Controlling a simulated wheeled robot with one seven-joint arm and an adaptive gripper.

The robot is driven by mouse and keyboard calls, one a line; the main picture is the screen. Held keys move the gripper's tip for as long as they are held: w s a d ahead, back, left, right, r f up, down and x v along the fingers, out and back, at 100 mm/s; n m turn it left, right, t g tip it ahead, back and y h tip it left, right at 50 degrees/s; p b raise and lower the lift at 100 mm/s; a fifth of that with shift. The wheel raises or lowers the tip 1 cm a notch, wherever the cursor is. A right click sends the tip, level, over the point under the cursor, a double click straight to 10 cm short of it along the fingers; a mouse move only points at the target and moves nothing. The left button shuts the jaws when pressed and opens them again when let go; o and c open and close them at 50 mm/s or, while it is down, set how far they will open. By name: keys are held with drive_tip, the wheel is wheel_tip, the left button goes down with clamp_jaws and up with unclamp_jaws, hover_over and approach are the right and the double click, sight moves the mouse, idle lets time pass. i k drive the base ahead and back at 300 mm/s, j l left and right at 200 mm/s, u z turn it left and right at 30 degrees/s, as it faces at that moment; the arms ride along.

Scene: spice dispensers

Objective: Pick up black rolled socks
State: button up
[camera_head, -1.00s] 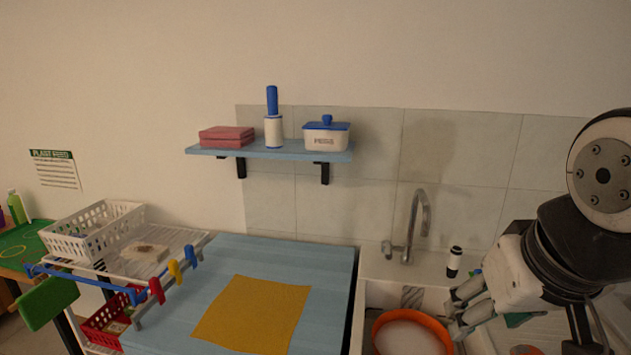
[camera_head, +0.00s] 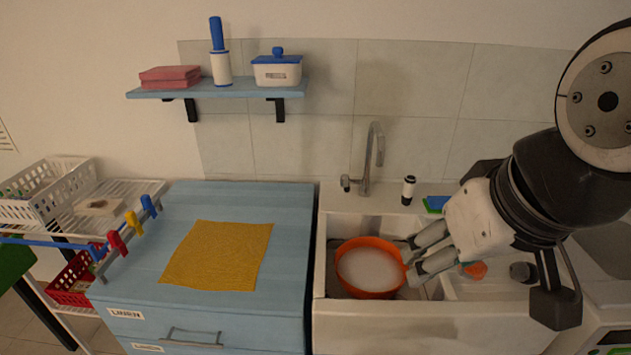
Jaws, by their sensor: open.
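My gripper (camera_head: 411,258) is at the right of the head view, its fingers pointing left over the sink. It is open, with nothing seen between the fingers.
An orange-rimmed basin (camera_head: 352,279) sits in the white sink (camera_head: 420,322), beside the fingers. The faucet (camera_head: 376,150) and a black-and-white container (camera_head: 408,190) stand behind. A blue cabinet (camera_head: 210,312) with a yellow cloth (camera_head: 217,256) is to the left, below a shelf (camera_head: 218,90).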

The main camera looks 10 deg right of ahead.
sight(526, 273)
drive_tip(key=z, duration=1.15)
drive_tip(key=i+z, duration=0.35)
drive_tip(key=i, duration=0.1)
